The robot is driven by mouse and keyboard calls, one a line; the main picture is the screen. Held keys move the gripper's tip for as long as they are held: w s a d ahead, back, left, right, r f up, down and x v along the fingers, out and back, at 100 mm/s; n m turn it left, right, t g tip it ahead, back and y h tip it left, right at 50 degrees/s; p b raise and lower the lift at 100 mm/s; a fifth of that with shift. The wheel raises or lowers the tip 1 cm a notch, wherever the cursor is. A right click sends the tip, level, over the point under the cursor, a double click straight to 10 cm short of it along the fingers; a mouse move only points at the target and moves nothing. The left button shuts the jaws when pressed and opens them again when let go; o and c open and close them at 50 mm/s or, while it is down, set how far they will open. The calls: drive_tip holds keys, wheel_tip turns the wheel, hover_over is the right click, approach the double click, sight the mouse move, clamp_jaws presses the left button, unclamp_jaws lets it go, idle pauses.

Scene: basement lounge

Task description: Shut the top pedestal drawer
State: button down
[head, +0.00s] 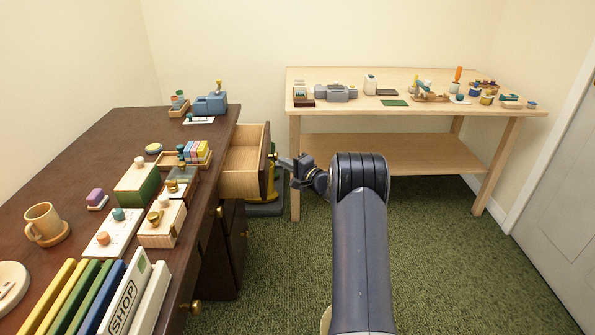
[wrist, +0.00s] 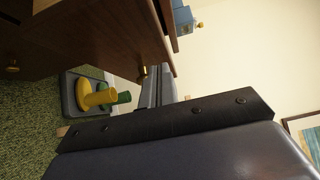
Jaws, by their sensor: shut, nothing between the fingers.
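The top pedestal drawer (head: 244,172) stands pulled out from the dark wooden desk (head: 120,130); its pale inside looks empty. Its dark front (head: 265,160) faces right and carries a brass knob (head: 272,155). My gripper (head: 283,162) is shut and empty just right of the drawer front, close to the knob; I cannot tell whether it touches. In the wrist view the dark drawer front (wrist: 110,30) fills the upper left, with a brass knob (wrist: 143,71) beside my fingers, partly hidden by them.
Lower pedestal fronts with brass knobs (head: 244,235) lie below the drawer. A grey tray with a yellow and green object (wrist: 97,97) stands on the floor behind it. A pale workbench (head: 400,150) stands at the back right. Green carpet (head: 450,270) is clear.

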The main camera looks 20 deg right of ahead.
drive_tip(key=a, duration=0.1)
drive_tip(key=w+a, duration=0.1)
drive_tip(key=a, duration=0.1)
drive_tip(key=shift+w+a, duration=0.1)
drive_tip(key=shift+a, duration=0.05)
drive_tip(key=w+a+b, duration=0.1)
drive_tip(key=a+b, duration=0.2)
drive_tip(key=w+a+b, duration=0.1)
drive_tip(key=a+b, duration=0.2)
drive_tip(key=w+a+b, duration=0.2)
drive_tip(key=a+b, duration=0.1)
drive_tip(key=a, duration=0.1)
drive_tip(key=shift+f, duration=0.15)
drive_tip(key=shift+w+a+b, duration=0.2)
drive_tip(key=shift+a+b, duration=0.1)
drive_tip(key=shift+a, duration=0.05)
drive_tip(key=shift+d, duration=0.1)
